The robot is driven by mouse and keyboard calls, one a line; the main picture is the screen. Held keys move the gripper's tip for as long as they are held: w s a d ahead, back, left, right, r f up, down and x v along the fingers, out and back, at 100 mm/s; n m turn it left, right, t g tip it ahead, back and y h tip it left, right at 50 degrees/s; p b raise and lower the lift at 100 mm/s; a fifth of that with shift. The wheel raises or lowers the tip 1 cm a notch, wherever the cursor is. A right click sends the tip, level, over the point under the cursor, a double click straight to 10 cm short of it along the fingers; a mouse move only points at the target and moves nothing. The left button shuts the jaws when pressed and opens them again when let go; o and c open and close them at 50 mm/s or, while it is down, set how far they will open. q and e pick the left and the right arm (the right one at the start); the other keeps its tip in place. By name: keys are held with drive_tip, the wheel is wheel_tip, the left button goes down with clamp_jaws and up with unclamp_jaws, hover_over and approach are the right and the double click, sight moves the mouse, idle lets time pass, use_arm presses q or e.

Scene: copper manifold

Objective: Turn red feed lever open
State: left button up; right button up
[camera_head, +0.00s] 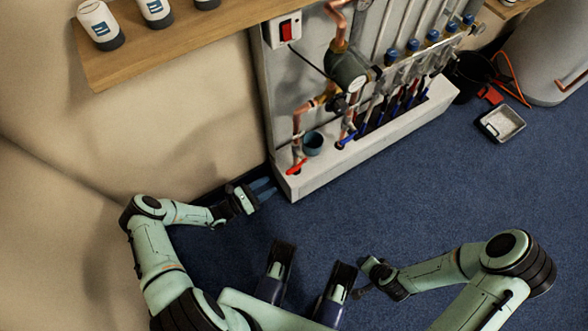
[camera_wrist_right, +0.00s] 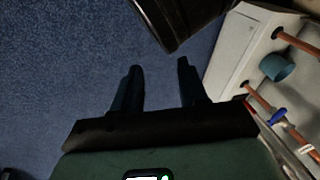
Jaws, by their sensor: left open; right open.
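The red feed lever (camera_head: 297,167) is a small red handle at the lower left of the copper manifold, by a copper pipe (camera_head: 298,135) and just above the white base ledge. My left gripper (camera_head: 264,189) is open and empty, low and to the left of the ledge's left end, apart from the lever. My right gripper (camera_wrist_right: 158,85) is open and empty over blue carpet in the right wrist view. In the head view the right wrist (camera_head: 384,277) is at the lower middle, well away from the manifold; its fingers are hard to make out there.
A teal cup (camera_head: 313,143) sits beside the lever, and blue levers (camera_head: 347,139) lie farther right. The white ledge (camera_head: 335,172) juts over the carpet. A wooden shelf (camera_head: 150,50) with white containers is upper left. A tray (camera_head: 501,123) and dark bucket (camera_head: 470,75) stand right. Middle carpet is clear.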

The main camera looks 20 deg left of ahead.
sight(296, 167)
use_arm(q)
drive_tip(key=b+x, duration=0.2)
drive_tip(key=x, duration=1.1)
drive_tip(key=shift+w+r, duration=0.1)
drive_tip(key=shift+w, duration=0.15)
use_arm(e)
drive_tip(key=shift+g, duration=0.4)
drive_tip(key=f, duration=0.1)
drive_tip(key=s+d+f, duration=0.1)
drive_tip(key=f, duration=0.2)
drive_tip(key=shift+s+d, duration=0.2)
drive_tip(key=shift+s, duration=0.1)
use_arm(q)
clamp_jaws()
